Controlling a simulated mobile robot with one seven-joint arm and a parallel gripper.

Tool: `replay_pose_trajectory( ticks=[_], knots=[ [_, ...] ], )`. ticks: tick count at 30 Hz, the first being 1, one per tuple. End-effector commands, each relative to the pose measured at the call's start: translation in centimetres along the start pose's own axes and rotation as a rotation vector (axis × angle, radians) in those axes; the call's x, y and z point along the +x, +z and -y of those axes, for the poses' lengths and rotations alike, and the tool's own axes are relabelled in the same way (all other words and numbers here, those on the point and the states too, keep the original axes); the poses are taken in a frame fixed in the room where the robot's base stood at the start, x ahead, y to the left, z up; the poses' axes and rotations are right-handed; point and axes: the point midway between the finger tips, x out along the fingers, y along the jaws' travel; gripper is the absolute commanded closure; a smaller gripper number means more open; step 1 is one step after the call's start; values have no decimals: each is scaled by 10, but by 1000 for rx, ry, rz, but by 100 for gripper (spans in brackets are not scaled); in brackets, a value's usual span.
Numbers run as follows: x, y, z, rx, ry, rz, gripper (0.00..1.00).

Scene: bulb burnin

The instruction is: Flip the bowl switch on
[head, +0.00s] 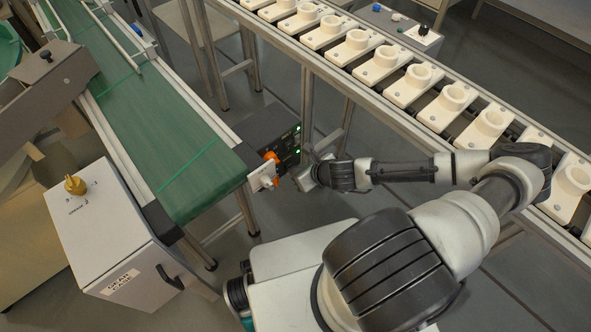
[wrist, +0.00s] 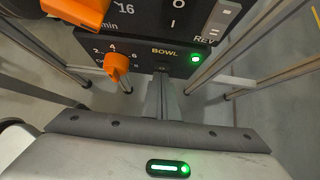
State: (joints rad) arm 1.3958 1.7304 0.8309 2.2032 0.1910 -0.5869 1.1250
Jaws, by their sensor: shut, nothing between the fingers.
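The black control panel (head: 287,142) hangs between the green conveyor and the rail of white holders. In the wrist view, its lower strip carries the word BOWL (wrist: 166,51), an orange dial (wrist: 117,66) to the left and a lit green lamp (wrist: 194,59) to the right. The bowl switch (wrist: 162,67) is a small dark shape just under the word; its position cannot be made out. My gripper (wrist: 164,78) is shut and empty, its fingertips right at or just in front of the switch. Whether they touch is unclear. In the head view my gripper (head: 309,172) is beside the panel.
The green conveyor (head: 150,110), a grey box with a yellow knob (head: 75,184) and the holder rail (head: 400,85) flank the arm.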

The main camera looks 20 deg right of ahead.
Motion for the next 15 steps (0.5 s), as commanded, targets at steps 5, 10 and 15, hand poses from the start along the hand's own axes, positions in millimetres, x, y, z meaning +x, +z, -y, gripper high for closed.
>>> replay_pose_trajectory(
  ticks=[5, 10, 15],
  knots=[
    [-9, 12, 0, -3, 1, 8, 100],
    [-10, 13, 0, -3, 1, 7, 100],
    [-10, 12, 0, -3, 0, 6, 100]
  ],
)
